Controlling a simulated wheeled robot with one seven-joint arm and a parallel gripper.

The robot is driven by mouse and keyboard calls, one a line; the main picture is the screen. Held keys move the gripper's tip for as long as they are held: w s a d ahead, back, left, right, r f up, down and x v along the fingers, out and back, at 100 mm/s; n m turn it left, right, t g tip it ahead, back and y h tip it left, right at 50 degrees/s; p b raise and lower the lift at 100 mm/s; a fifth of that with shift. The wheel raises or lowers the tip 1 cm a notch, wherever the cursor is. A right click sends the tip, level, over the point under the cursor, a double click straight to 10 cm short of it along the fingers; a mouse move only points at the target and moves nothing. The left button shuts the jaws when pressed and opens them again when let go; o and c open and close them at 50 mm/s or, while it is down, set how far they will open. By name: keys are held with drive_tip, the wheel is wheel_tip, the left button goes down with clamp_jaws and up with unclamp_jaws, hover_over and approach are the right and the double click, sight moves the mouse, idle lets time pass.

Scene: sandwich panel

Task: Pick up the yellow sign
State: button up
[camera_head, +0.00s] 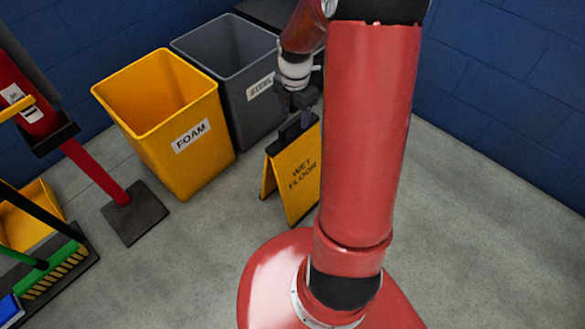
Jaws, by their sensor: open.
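The yellow sign (296,178) is a folding floor sign marked "WET FLOOR" with a dark top. It stands upright on the grey floor, left of my red column, which hides part of its right side. My gripper (298,108) is directly above the sign's dark top edge, pointing down. The jaws are open, but they are small and dark here. I cannot tell whether the fingers are around the dark top or just above it.
A yellow bin (180,125) marked "FOAM" stands left of the sign. A grey bin (235,75) stands behind it. A red post on a dark base (134,213) and brooms (55,272) are at left. Blue walls (500,95) close the back. Floor at right is clear.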

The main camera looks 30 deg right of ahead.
sight(293, 120)
drive_tip(key=f, duration=0.6)
drive_tip(key=shift+w+a+f+b, duration=0.1)
drive_tip(key=shift+w+f+b, duration=0.05)
drive_tip(key=shift+w+b, duration=0.15)
drive_tip(key=shift+c, duration=0.3)
clamp_jaws()
